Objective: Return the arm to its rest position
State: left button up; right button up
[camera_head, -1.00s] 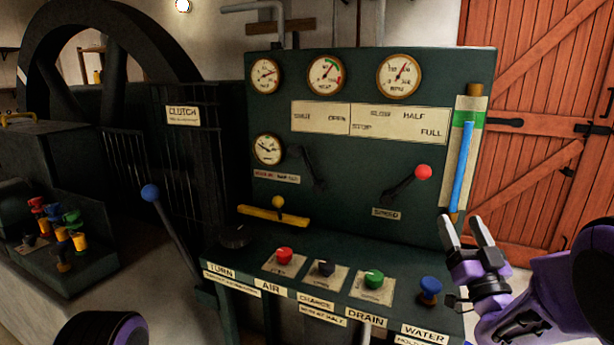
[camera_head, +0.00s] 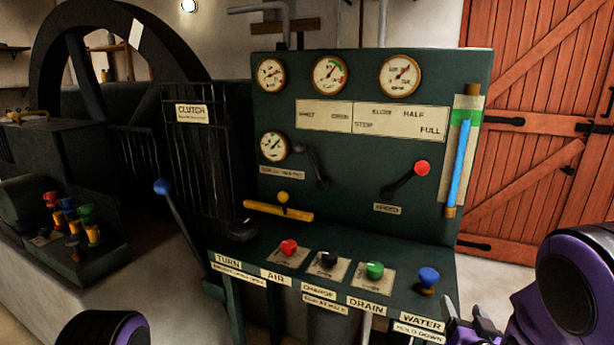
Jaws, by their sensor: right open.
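My right gripper (camera_head: 466,322) is low at the right, beside the panel's lower right corner near the WATER label. Its grey fingers stand apart with nothing seen between them. The purple right arm (camera_head: 524,308) comes in from the right edge. A dark round part of my left arm (camera_head: 104,328) shows at the bottom left; the left gripper is out of view. The green control panel (camera_head: 345,225) stands ahead, apart from the arm in the picture except near its lower right corner, where I cannot tell the gap.
The panel shelf carries a red knob (camera_head: 289,247), a black knob (camera_head: 328,259), a green knob (camera_head: 375,270) and a blue knob (camera_head: 428,279). A red-knobbed speed lever (camera_head: 404,180) and a blue-knobbed clutch lever (camera_head: 178,220) stick out. A flywheel (camera_head: 55,60) stands left. Wooden doors (camera_head: 540,70) stand behind right.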

jog(key=s+f+m+g, duration=0.1)
jog(key=s+f+g, duration=0.4)
jog(key=f, duration=0.6)
jog(key=s+a+f+g, duration=0.1)
jog(key=s+f+g, duration=0.1)
jog(key=s+f, duration=0.4)
jog(key=s+a+f+g+p, duration=0.1)
jog(key=s+f+g, duration=0.2)
jog(key=s, duration=1)
jog(key=s+a+f+m+g, duration=0.1)
jog(key=s+f+g, duration=0.2)
jog(key=s+f, duration=0.5)
jog(key=shift+s+a+f, duration=0.15)
jog(key=shift+s+f, duration=0.15)
jog(key=shift+s, duration=0.45)
